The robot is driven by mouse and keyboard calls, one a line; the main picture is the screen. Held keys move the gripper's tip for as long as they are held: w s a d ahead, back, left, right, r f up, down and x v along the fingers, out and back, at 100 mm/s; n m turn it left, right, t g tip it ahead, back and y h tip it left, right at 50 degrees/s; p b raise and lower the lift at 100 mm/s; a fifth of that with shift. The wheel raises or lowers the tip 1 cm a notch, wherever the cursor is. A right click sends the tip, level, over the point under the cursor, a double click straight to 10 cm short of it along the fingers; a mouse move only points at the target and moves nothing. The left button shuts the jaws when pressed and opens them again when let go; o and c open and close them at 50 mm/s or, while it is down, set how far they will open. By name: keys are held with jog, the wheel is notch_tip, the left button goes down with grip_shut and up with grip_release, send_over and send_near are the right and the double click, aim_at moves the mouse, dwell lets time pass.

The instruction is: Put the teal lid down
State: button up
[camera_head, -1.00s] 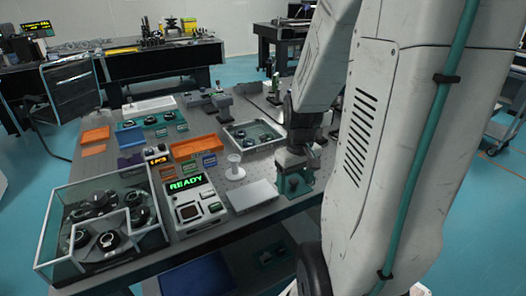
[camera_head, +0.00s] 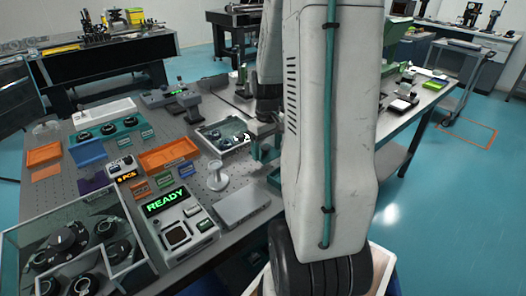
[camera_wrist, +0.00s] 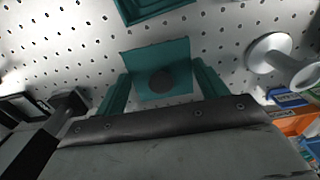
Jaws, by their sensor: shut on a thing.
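The teal lid (camera_wrist: 150,55) shows in the wrist view as a teal plate with a dark round spot in its middle. My gripper (camera_wrist: 160,86) has its two teal fingers on either side of the lid and is shut on it. A pale perforated tabletop lies beneath; I cannot tell whether the lid touches it. An open teal box (camera_wrist: 155,10) is partly seen at the top of the wrist view. In the head view my gripper (camera_head: 262,148) is beside the glass-walled tray, largely hidden by my arm, and the lid cannot be made out there.
A white spool-shaped stand (camera_head: 217,176) is near the gripper, also in the wrist view (camera_wrist: 270,52). A grey flat box (camera_head: 242,207), the READY device (camera_head: 180,225), a glass-walled tray (camera_head: 208,142) and orange trays (camera_head: 168,154) crowd the table. Bare perforated surface surrounds the lid.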

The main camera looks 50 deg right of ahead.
aim_at(266, 153)
jog(key=shift+w+d, duration=0.15)
jog(key=shift+d, duration=0.05)
jog(key=f, duration=0.3)
jog(key=shift+w+d, duration=0.3)
jog(key=shift+f, duration=0.3)
jog(key=shift+f, duration=0.15)
jog(key=o, duration=1)
